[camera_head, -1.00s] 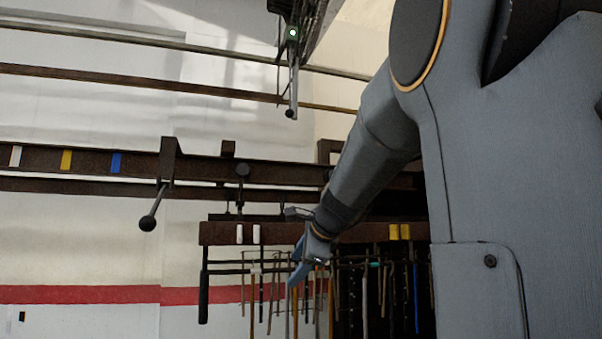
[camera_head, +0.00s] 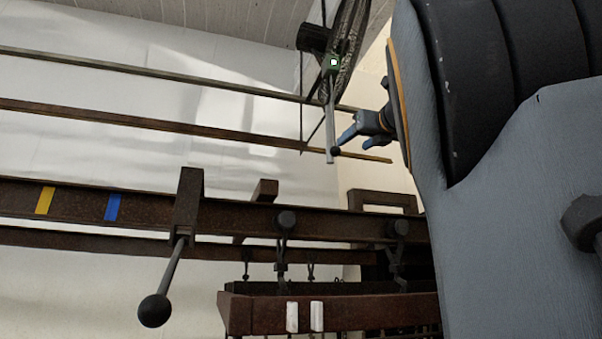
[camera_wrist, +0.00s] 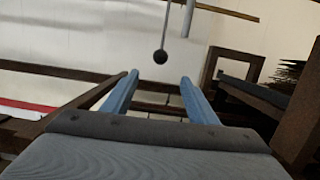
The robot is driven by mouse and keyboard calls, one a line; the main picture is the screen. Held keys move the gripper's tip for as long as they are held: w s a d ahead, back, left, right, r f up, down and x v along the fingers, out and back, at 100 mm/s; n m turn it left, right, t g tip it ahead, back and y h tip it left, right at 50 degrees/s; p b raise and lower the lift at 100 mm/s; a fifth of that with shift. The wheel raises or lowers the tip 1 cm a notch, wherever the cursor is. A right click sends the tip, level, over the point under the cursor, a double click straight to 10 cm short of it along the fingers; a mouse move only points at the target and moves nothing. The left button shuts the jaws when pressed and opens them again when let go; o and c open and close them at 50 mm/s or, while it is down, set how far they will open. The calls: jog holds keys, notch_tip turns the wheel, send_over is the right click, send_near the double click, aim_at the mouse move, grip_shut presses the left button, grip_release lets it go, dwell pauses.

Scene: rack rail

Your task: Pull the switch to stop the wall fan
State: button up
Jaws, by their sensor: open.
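The wall fan (camera_head: 348,45) is at the top of the head view, a dark round cage seen nearly edge-on. A small green light (camera_head: 334,62) glows on its switch box. A pull switch with a black ball (camera_head: 336,151) hangs below the box, beside a grey post (camera_head: 330,120). In the wrist view the ball (camera_wrist: 160,57) hangs ahead, between and beyond my fingertips. My gripper (camera_head: 350,135) has blue fingers, is open and holds nothing; its fingers also show in the wrist view (camera_wrist: 158,80). It is just right of the ball in the head view; contact is not visible.
A rusty rail (camera_head: 240,215) with yellow and blue marks crosses below. A lever with a large black ball (camera_head: 154,310) hangs from it at left. A lower rack beam (camera_head: 260,314) carries white tags. Thin bars cross the pale wall behind.

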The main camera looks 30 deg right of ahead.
aim_at(338, 149)
jog(key=p+x, duration=0.2)
jog(key=x, duration=0.2)
jog(key=r+p+x, duration=0.1)
jog(key=p+x, duration=0.1)
jog(key=x, duration=0.2)
jog(key=p+x, duration=0.2)
jog(key=x, duration=0.2)
jog(key=shift+w+r, duration=0.25)
jog(key=shift+w+d+p, duration=0.2)
jog(key=shift+w+p, duration=0.4)
jog(key=shift+w, duration=0.05)
jog(key=c, duration=1.1)
